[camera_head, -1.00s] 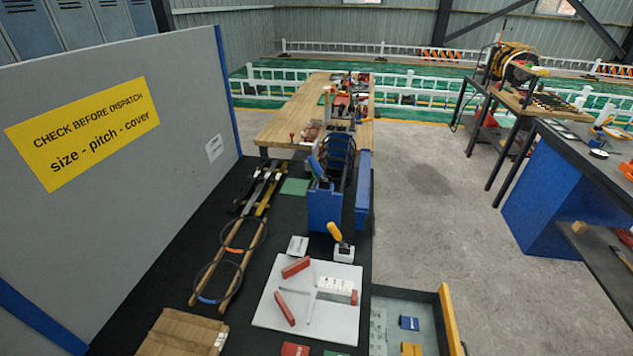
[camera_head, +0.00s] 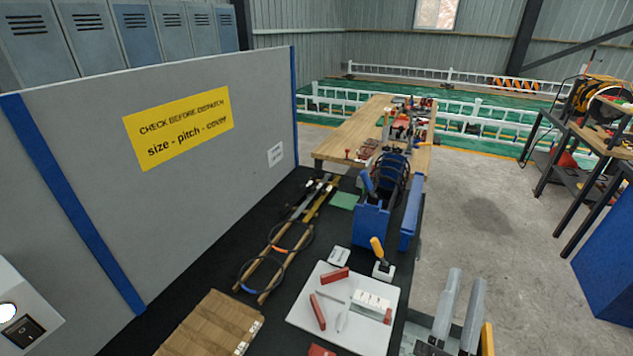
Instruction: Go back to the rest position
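My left gripper is out of view.
A white board (camera_head: 335,342) with red blocks lies on the black bench (camera_head: 180,318). Near it are a blue holder (camera_head: 371,222), wooden rails (camera_head: 270,262) with dark rings, and a cardboard piece (camera_head: 212,328). A grey partition (camera_head: 80,150) stands left. Bare floor (camera_head: 500,265) is right.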

